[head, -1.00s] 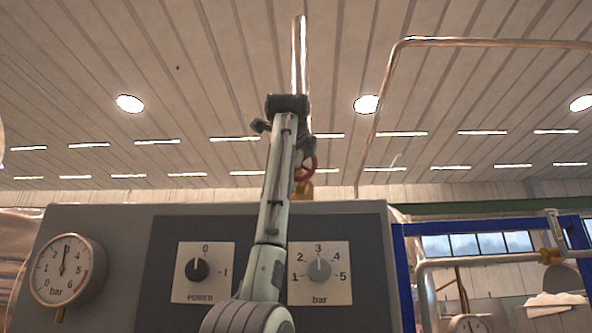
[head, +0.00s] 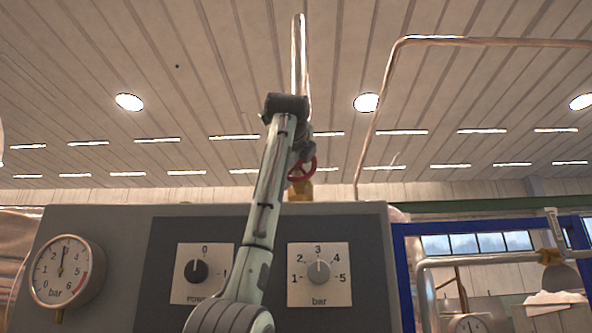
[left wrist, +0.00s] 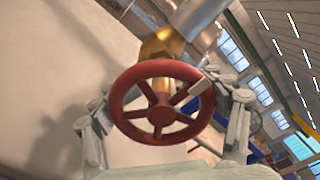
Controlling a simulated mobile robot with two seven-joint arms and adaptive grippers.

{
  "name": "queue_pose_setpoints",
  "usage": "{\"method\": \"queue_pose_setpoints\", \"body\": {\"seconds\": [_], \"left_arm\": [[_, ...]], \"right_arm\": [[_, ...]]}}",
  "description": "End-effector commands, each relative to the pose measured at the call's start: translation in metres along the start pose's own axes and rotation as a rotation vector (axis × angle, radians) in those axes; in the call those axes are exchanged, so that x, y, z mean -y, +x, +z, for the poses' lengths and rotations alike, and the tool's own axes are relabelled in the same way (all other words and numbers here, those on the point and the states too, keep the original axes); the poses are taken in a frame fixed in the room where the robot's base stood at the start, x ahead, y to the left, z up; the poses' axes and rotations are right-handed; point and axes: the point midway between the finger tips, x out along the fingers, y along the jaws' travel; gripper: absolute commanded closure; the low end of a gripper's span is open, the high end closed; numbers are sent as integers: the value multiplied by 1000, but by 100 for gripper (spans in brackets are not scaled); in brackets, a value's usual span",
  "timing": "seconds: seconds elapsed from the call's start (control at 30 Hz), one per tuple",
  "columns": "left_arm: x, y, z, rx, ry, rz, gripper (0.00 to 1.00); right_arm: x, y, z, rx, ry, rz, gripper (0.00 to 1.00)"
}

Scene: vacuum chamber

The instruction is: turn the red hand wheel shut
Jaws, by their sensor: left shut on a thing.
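The red hand wheel (head: 303,169) sits on a brass valve (head: 300,191) above the grey panel, partly hidden by my left arm in the head view. In the left wrist view, the wheel (left wrist: 160,102) fills the middle, with its spokes and hub facing me and the brass fitting (left wrist: 163,45) behind it. My left gripper (left wrist: 165,108) is shut on the wheel, one finger on each side of the rim. In the head view the gripper (head: 301,150) is small, and its fingers are hard to make out. My right gripper is out of view.
The grey panel (head: 120,225) carries a pressure gauge (head: 66,270), a power knob (head: 197,271) and a bar knob (head: 319,271). My left arm passes in front of the panel. A copper pipe (head: 378,115) and blue frame (head: 404,275) stand to the right.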

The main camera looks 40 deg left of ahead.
Motion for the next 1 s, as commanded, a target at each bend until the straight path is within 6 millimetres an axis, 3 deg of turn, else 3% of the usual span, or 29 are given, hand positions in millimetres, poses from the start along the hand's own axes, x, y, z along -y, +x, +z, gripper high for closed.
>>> {"method": "queue_pose_setpoints", "body": {"seconds": [0.1, 0.13, 0.33, 0.77, 1.0], "left_arm": [[-2, 0, -3, -4, 9, 6, 59], [-2, 1, -3, -4, 9, 6, 29], [-1, 0, -2, -3, 6, 4, 5], [0, -6, 0, 0, 2, 0, 3], [1, -49, 0, 2, 3, -3, 3]], "right_arm": [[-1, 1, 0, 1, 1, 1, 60], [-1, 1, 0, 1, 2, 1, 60], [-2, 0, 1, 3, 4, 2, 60], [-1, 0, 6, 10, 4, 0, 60], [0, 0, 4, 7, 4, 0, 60]]}}
